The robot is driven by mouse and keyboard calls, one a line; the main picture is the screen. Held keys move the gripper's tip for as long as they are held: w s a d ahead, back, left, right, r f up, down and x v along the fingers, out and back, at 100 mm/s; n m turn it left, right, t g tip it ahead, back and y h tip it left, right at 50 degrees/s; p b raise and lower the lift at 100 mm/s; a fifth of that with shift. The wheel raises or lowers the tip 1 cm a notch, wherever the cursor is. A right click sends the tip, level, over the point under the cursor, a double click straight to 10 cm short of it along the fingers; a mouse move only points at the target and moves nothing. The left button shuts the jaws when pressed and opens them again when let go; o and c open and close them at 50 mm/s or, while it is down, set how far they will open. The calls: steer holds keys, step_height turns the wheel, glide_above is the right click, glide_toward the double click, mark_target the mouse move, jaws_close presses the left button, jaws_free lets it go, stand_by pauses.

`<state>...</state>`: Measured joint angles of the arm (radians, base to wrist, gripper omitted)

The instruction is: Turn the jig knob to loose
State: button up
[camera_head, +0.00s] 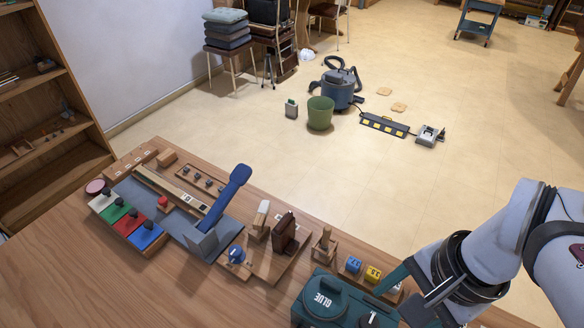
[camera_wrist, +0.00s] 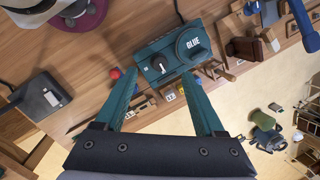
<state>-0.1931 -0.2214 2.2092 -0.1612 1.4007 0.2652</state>
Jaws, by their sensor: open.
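A wooden jig with a grey bed (camera_head: 180,225) and a raised blue lever (camera_head: 227,195) is on the table left of centre in the head view. A round blue knob (camera_head: 237,254) sits at its near right end, and a small red knob (camera_head: 163,203) stands on it; I cannot tell which is the jig knob, nor read any mark. My gripper (camera_wrist: 161,76) is open and empty, its teal fingers apart. In the head view it is at the lower right, well right of the jig. The fingers point toward the teal glue box.
The teal glue box (camera_head: 325,300) has a black dial (camera_wrist: 158,65) with a white pointer. Blue and yellow cubes (camera_head: 354,264) and a wooden stand (camera_head: 324,246) are behind it. A brown block (camera_head: 285,232) stands beside the jig. The table front left is clear.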

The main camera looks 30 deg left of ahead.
steer(key=w+a, duration=0.6)
steer(key=a, duration=0.2)
steer(key=m+g, duration=0.2)
steer(key=m, duration=0.1)
glide_toward(236, 250)
steer(key=shift+y, duration=0.4)
steer(key=x, duration=0.7)
steer(key=shift+d+f, duration=0.1)
steer(key=shift+d, duration=0.3)
steer(key=shift+s+a+f, duration=0.1)
steer(key=shift+a+f, duration=0.1)
steer(key=shift+f, duration=0.4)
jaws_close()
